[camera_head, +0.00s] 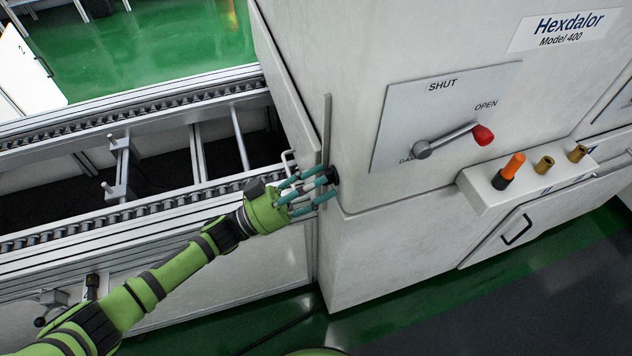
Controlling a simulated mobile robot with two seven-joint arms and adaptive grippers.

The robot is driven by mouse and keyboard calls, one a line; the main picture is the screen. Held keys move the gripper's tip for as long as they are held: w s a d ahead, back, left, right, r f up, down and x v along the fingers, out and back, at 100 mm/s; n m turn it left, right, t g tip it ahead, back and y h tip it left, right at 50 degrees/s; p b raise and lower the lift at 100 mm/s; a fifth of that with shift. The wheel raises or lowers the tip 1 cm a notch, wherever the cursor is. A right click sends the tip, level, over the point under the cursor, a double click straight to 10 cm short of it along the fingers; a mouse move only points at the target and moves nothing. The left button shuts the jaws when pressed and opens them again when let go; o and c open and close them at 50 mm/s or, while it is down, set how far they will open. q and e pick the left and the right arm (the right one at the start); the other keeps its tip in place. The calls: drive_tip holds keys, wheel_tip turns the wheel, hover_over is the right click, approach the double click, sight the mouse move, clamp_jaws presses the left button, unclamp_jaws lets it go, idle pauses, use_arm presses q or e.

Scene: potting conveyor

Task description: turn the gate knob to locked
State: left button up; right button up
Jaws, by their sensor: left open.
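The small black gate knob (333,175) sticks out at the left edge of the white machine, beside a vertical metal strip. My left gripper (318,184) comes in from the left, with its teal fingers spread and open. Its fingertips reach up to the knob, one above and one below it in the picture; I cannot tell whether they touch it. The fingers partly cover the knob's surroundings, and no lock marking on it is readable. My right gripper is not in view.
A lever with a red grip (483,135) sits on a plate marked SHUT and OPEN, its grip just below OPEN. A ledge (520,181) holds an orange-and-black handle (509,171) and two brass sockets. A roller conveyor (130,208) runs left of the machine (350,60).

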use_arm(q)
drive_tip(key=v, duration=1.2)
